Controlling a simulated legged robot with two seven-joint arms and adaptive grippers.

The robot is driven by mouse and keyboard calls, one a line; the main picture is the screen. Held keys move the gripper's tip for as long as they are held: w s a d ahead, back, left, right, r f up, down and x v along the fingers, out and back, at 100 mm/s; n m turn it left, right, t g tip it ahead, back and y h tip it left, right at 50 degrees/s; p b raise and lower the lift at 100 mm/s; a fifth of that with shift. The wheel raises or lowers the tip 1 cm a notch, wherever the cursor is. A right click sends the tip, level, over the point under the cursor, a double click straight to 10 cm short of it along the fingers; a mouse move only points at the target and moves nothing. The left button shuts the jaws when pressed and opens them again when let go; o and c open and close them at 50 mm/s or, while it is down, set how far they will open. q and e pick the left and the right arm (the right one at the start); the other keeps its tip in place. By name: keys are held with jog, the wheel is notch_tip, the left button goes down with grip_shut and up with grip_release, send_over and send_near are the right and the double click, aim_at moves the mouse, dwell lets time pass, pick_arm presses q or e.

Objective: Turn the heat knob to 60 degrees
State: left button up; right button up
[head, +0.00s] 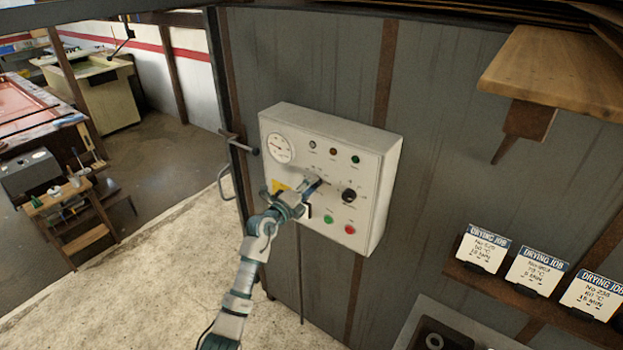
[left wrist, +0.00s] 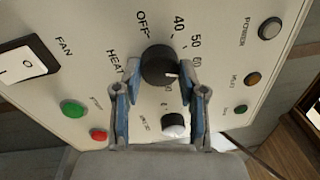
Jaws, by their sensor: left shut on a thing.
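The control box (head: 300,128) is a pale panel on the grey wall. In the left wrist view the black heat knob (left wrist: 158,62) sits by the word HEAT, with OFF, 40, 50 and 60 printed around it. Its white mark is on the lower right side, pointing a little below the 60; I cannot read the exact setting. My left gripper (left wrist: 163,98) has its two blue fingers on either side of the knob and is shut on it. My right gripper is not in view.
A second black knob (head: 348,195) sits close by on the panel. A green button (head: 327,218) and a red button (head: 350,229) are below. A fan switch (left wrist: 28,64) is beside the heat knob. A dial gauge (head: 279,149) is upper left. Drying job cards (head: 483,249) stand right.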

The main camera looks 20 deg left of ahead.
pick_arm(q)
jog(key=shift+a+r+n+p, duration=0.15)
jog(key=shift+n+p, duration=0.15)
jog(key=shift+n, duration=0.4)
jog(key=shift+f+n, duration=0.2)
jog(key=shift+n, duration=0.1)
jog(key=o, duration=0.9)
jog(key=shift+c, duration=0.2)
jog(key=shift+o, duration=1.4)
jog(key=shift+w+a+f, duration=0.1)
jog(key=shift+a, duration=0.1)
